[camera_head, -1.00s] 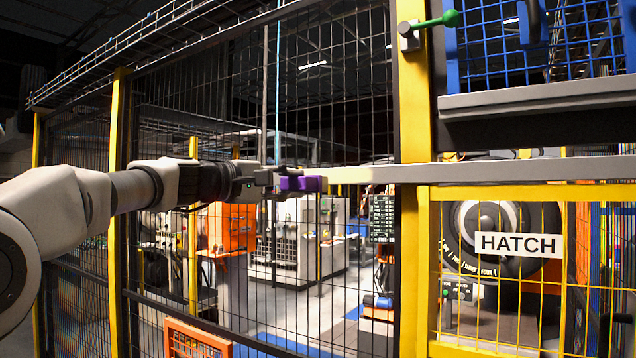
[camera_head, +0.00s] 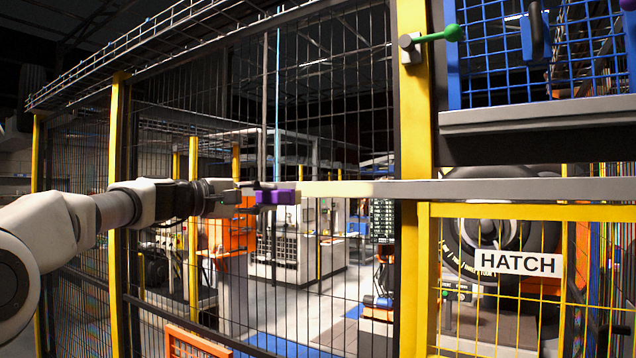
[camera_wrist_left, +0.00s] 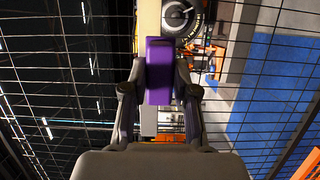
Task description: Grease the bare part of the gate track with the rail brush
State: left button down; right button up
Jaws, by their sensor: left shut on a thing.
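My left gripper (camera_head: 250,197) is shut on the purple rail brush (camera_head: 278,197), which points to the right at the left end of the gate track. In the left wrist view the brush (camera_wrist_left: 159,68) sits between both fingers (camera_wrist_left: 160,90). The gate track (camera_head: 500,190) is a level grey bar running to the right edge. The cream strip also shows beyond the brush in the wrist view (camera_wrist_left: 148,22). I cannot tell whether brush and track touch. My right gripper is out of view.
A black mesh fence stands close behind the arm, with yellow posts (camera_head: 415,120). A green-knobbed lever (camera_head: 453,33) and a blue mesh panel (camera_head: 500,60) are above the track. A yellow hatch gate with a HATCH sign (camera_head: 518,262) is below it.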

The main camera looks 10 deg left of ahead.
pick_arm(q)
jog(key=shift+a, duration=0.2)
jog(key=shift+w+d+p, duration=0.2)
jog(key=shift+w+p, duration=0.1)
jog(key=shift+w, duration=0.1)
jog(key=shift+w+d, duration=0.15)
jog(key=shift+w, duration=0.2)
notch_tip(320, 180, up, 3)
jog(key=p, duration=0.3)
jog(key=shift+r, duration=0.1)
jog(key=shift+s, duration=0.2)
